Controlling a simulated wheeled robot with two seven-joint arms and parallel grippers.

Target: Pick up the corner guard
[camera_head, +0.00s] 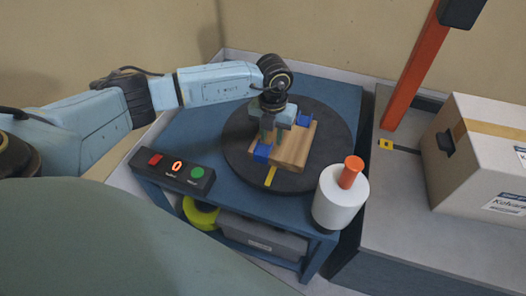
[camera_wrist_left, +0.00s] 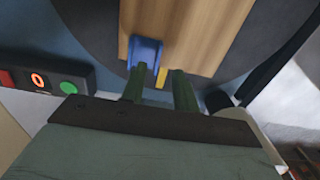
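A blue corner guard (camera_head: 263,152) sits at the near left corner of a wooden block (camera_head: 293,148) on the dark round turntable (camera_head: 336,144). It also shows in the left wrist view (camera_wrist_left: 145,53), against the block's edge. My left gripper (camera_head: 272,134) points down over the block's left part. In the left wrist view its green fingers (camera_wrist_left: 160,88) are apart, with the blue guard just beyond them. I cannot tell whether they touch it. My right gripper is out of view.
A yellow strip (camera_head: 270,176) sticks out from the block's near side. A control box (camera_head: 172,171) with red and green buttons lies left. A white roll with an orange handle (camera_head: 340,198) stands at the table's near right corner. A carton (camera_head: 478,150) and orange post (camera_head: 410,68) are right.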

